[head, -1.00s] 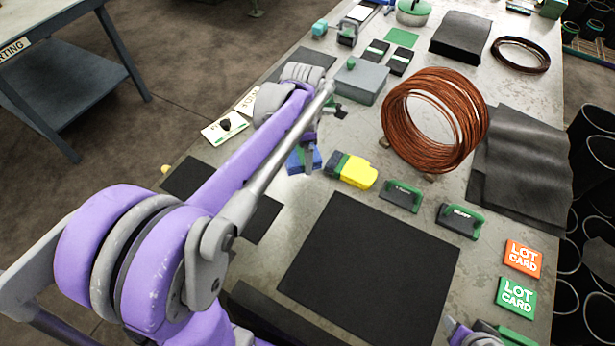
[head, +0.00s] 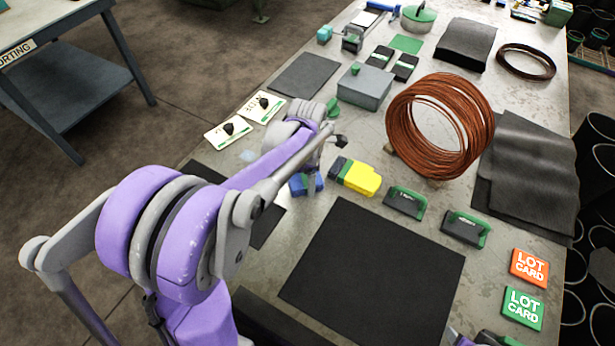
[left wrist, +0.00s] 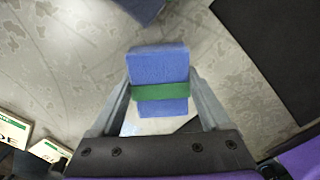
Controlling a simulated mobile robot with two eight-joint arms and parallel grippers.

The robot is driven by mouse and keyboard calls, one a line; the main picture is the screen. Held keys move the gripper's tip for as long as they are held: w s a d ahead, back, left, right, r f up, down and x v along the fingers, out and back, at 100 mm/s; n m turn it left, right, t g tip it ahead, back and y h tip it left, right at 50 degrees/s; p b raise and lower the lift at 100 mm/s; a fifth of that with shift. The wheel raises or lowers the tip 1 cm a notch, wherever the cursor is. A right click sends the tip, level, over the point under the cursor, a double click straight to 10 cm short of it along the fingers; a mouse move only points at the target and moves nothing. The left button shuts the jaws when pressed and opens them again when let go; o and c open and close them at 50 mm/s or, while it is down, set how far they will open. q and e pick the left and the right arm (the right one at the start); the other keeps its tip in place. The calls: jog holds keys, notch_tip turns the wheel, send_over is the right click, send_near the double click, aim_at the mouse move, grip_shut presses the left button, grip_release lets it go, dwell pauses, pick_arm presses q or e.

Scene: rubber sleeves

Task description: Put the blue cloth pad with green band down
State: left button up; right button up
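The blue cloth pad with green band (left wrist: 160,68) sits between the two fingers of my left gripper (left wrist: 160,95) in the left wrist view. The fingers press along both its sides, and the green band runs across it. In the head view the blue pad (head: 307,184) shows just below the wrist of my left arm, left of a yellow cloth pad. My left gripper (head: 312,172) is largely hidden by its own arm there. I cannot tell whether the pad's underside touches the table. My right gripper is not clearly seen; only a bit of that arm shows at the bottom edge.
A large black mat (head: 375,270) lies in front. Copper wire coil (head: 440,125), grey box (head: 364,86) and green-handled blocks (head: 405,203) stand around. Bare table shows between them.

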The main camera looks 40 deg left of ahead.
pick_arm(q)
jog(key=shift+o, duration=1)
jog(key=shift+r, duration=0.3)
pick_arm(e)
jog(key=shift+r, duration=0.2)
jog(key=shift+w+r+p, duration=0.15)
jog(key=shift+r+p, duration=0.45)
jog(key=shift+p, duration=0.2)
pick_arm(q)
notch_tip(320, 180, up, 12)
jog(key=s+d+f+m+t, duration=0.1)
jog(key=s+d+m, duration=0.3)
jog(key=m, duration=0.5)
jog(key=s+d+f+m+t, duration=0.2)
jog(key=s+d+f+m, duration=0.2)
jog(key=m, duration=0.5)
jog(key=s+d+f+m+t, duration=0.1)
jog(key=s+d+m, duration=0.3)
jog(key=m, duration=0.4)
jog(key=shift+s+d+f+m+t, duration=0.25)
jog(key=shift+s+f+m+t, duration=0.15)
jog(key=shift+s+f, duration=0.4)
jog(key=shift+s+d+f+m, duration=0.2)
jog(key=shift+s+f+m, duration=0.1)
jog(key=shift+m, duration=0.4)
